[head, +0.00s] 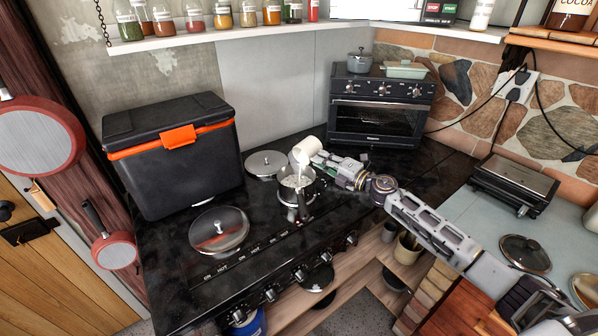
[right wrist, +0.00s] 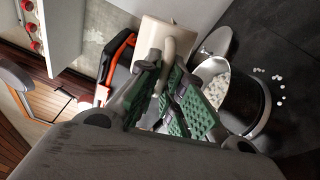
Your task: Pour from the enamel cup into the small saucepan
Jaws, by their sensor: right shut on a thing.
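The white enamel cup (head: 307,147) is tilted above the small saucepan (head: 287,196), its mouth toward the pan. White bits (head: 299,173) show between the cup's mouth and the pan. My right gripper (head: 322,158) is shut on the cup from the right. In the right wrist view, the green-padded fingers (right wrist: 168,97) close around the handle of the cup (right wrist: 164,33). The dark saucepan (right wrist: 247,112) there has white bits inside, and several more (right wrist: 280,88) lie on the dark surface beside it. My left gripper is not in view.
The saucepan stands on the black stove (head: 168,262). Round metal lids lie behind it (head: 266,163) and at its left (head: 219,229). A black cooler box (head: 180,165) stands at left, a toaster oven (head: 378,108) behind. A shelf with jars (head: 190,38) runs above.

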